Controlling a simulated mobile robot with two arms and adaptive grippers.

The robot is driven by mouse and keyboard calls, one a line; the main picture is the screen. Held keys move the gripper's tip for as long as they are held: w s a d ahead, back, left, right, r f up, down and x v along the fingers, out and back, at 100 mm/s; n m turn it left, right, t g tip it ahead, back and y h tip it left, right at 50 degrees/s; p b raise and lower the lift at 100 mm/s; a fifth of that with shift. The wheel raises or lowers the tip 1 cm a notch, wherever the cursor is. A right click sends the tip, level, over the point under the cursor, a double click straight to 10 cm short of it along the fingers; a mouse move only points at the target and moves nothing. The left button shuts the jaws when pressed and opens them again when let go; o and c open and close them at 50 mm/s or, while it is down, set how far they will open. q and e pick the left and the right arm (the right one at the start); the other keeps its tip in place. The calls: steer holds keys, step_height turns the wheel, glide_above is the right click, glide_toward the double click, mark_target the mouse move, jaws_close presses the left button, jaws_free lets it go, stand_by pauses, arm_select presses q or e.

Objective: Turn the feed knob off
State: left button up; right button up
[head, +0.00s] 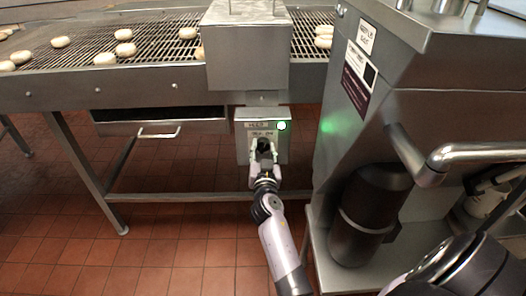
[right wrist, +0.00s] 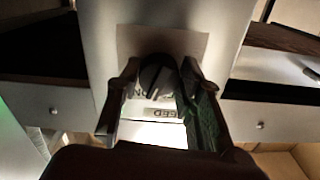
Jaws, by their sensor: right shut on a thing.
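The feed knob (right wrist: 157,76) is a dark round knob with a pale pointer line, on the front of a small grey control box (head: 242,150) under the conveyor. In the right wrist view the pointer line is slanted, and the printed label appears upside down and partly hidden. My right gripper (head: 263,147) is at the box front, its fingers on both sides of the knob and shut on it; it also shows in the right wrist view (right wrist: 158,84). A green lamp (head: 281,126) on the box is lit. My left gripper is not in view.
A wire-mesh conveyor (head: 150,60) carries several pale round doughnuts (head: 124,49). A steel housing (head: 246,60) stands above the control box. A steel machine (head: 420,120) with a pipe and dark motor (head: 370,205) stands close on the right. Left of the box, a drawer (head: 158,124) hangs under the conveyor.

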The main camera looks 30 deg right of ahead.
steer(key=n, duration=0.2)
steer(key=shift+n, duration=0.4)
steer(key=shift+d+n+b, duration=0.1)
steer(key=shift+n+b, duration=0.25)
steer(key=shift+n, duration=0.55)
steer(key=n, duration=0.3)
steer(key=shift+r, duration=0.1)
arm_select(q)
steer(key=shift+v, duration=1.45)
arm_select(e)
steer(key=shift+n, duration=1.1)
steer(key=o, duration=1.2)
steer(key=shift+c, duration=0.2)
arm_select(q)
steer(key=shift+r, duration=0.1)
